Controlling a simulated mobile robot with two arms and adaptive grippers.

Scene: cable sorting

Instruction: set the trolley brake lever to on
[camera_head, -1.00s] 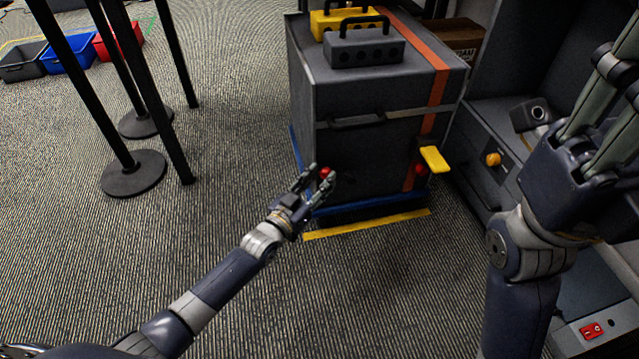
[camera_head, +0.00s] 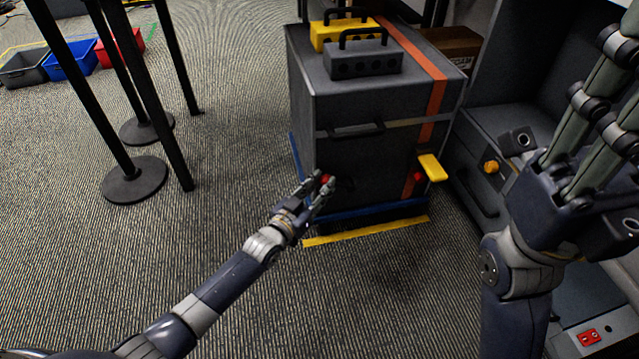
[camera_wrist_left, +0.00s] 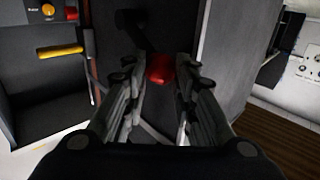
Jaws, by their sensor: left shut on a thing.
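The dark grey trolley (camera_head: 385,105) stands in the middle of the head view, with an orange stripe and a blue base. The brake lever's red knob (camera_head: 326,180) is low on its near face; its dark arm is hard to make out there. My left gripper (camera_head: 325,183) is shut on this knob. In the left wrist view the red knob (camera_wrist_left: 160,69) lies between the fingers, with a dark lever arm (camera_wrist_left: 134,32) above it. My right gripper (camera_head: 605,100) is raised at the right, away from the trolley, its fingertips cut off by the frame.
A yellow handle (camera_head: 432,167) juts from the trolley's right side. Two cases, yellow (camera_head: 345,32) and grey (camera_head: 362,60), sit on top. Black posts (camera_head: 133,180) stand at the left, bins (camera_head: 68,62) behind. A grey cabinet (camera_head: 475,185) is close at the right. Carpet in front is clear.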

